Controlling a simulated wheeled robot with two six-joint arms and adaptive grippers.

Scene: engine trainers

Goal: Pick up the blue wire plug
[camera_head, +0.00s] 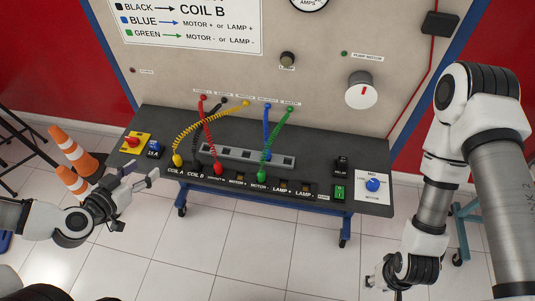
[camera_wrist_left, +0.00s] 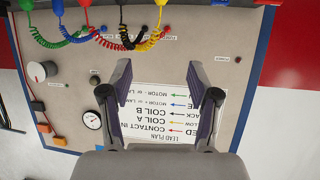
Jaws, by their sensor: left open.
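The blue wire (camera_head: 266,130) runs from the upright panel down to the dark bench strip, left of the green wire (camera_head: 279,140). Its lower end is partly hidden by the green wire. The blue plug (camera_wrist_left: 58,7) shows at the top left edge of the left wrist view, between the green and red plugs. My left gripper (camera_head: 138,178) is open and empty, in front of the bench's left end and well away from the blue plug. Its fingers (camera_wrist_left: 160,82) frame the panel's printed lead plan in the wrist view. My right gripper (camera_head: 388,284) is low at the right, its fingers unclear.
Yellow (camera_head: 178,160), red (camera_head: 218,168) and black wires stand left of the blue one. A grey socket strip (camera_head: 235,158) crosses the bench (camera_head: 325,192). Orange cones (camera_head: 74,150) stand at the left. The tiled floor in front is clear.

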